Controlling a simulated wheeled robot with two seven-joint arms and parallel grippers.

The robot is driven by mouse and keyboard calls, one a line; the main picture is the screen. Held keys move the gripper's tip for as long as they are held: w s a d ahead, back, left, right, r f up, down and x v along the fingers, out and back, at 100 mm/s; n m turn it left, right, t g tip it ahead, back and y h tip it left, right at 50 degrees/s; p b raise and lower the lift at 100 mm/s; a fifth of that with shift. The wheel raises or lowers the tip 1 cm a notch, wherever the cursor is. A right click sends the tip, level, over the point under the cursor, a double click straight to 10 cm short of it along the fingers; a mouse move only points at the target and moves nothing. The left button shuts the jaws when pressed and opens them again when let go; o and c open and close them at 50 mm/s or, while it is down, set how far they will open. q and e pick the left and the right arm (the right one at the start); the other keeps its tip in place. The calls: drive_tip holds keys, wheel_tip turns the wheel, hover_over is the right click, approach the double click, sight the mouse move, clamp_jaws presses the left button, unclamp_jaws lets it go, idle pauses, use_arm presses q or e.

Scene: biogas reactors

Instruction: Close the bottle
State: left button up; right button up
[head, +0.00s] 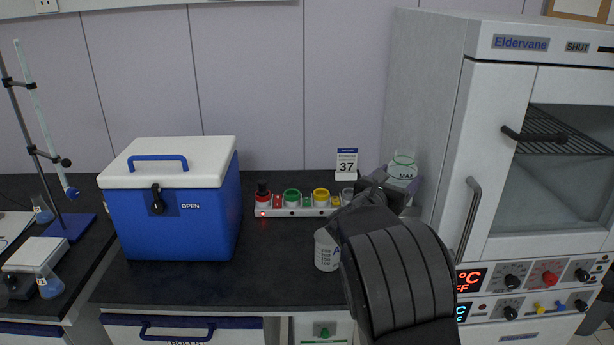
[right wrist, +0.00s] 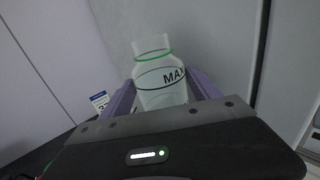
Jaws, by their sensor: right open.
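A translucent bottle (head: 403,160) with a green ring at its neck and a MAX mark stands at the back of the bench, beside the white cabinet. No cap shows on its neck in the right wrist view (right wrist: 160,75). My right gripper (head: 397,185) is at the bottle. Its purple fingers are open, one on each side of the bottle; I cannot tell whether they touch it. The bottle's lower part is hidden behind my gripper. My left gripper is not in view.
A white strip (head: 308,212) with red, green and yellow round pieces lies left of my arm. A white labelled container (head: 326,252) stands in front. A blue cooler (head: 180,220) is farther left. The Eldervane cabinet (head: 430,120) borders the right side. Dark bench (head: 270,265) is clear between.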

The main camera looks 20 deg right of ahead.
clamp_jaws()
drive_tip(key=shift+r, duration=0.1)
idle(0.8)
